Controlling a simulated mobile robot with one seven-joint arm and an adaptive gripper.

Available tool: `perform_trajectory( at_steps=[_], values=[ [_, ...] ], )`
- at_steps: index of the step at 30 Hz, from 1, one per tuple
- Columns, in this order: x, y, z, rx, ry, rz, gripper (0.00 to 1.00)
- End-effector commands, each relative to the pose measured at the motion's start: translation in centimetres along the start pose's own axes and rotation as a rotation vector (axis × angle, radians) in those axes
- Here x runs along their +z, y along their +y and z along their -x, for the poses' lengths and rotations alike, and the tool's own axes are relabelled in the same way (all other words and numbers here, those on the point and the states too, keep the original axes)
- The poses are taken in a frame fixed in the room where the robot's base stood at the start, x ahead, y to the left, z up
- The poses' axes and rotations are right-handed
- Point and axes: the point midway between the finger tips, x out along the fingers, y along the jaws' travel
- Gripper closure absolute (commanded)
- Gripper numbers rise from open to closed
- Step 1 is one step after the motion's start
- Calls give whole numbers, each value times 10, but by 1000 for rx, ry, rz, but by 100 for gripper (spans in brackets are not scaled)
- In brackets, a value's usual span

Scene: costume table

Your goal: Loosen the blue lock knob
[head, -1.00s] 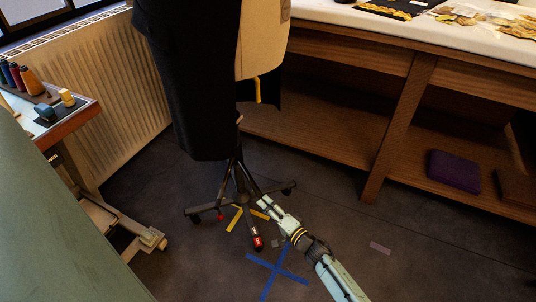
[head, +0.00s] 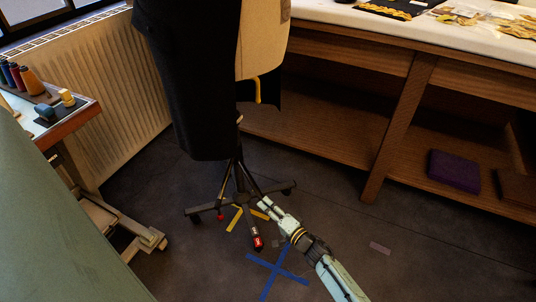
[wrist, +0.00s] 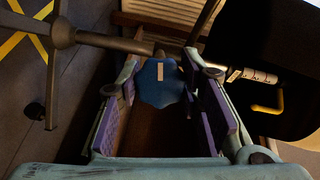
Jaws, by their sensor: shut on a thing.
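The blue lock knob (wrist: 160,84) is a lobed knob with a pale mark, seen in the wrist view beside the stand's dark post (wrist: 110,41). My gripper (wrist: 161,72) has its purple-padded fingers on both sides of the knob and is shut on it. In the head view my gripper (head: 268,203) reaches low to the stand, just right of its post, and the knob cannot be made out there. The dress form (head: 262,40) with black cloth (head: 188,90) stands on the dark legged base (head: 240,203).
A wooden workbench (head: 390,70) with open shelves stands behind and right. A purple box (head: 455,171) lies on its lower shelf. A radiator (head: 105,85) and a small side table (head: 75,120) are at left.

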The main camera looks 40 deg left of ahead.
Motion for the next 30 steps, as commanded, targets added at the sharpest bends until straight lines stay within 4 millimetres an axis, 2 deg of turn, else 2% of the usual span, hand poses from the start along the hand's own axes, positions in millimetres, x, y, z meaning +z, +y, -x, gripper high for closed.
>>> perform_trajectory(
  at_steps=[11, 30],
  values=[
    [0, -1, 0, 35, -2, 140, 95],
    [0, -2, 0, 180, 0, 710, 95]
  ],
)
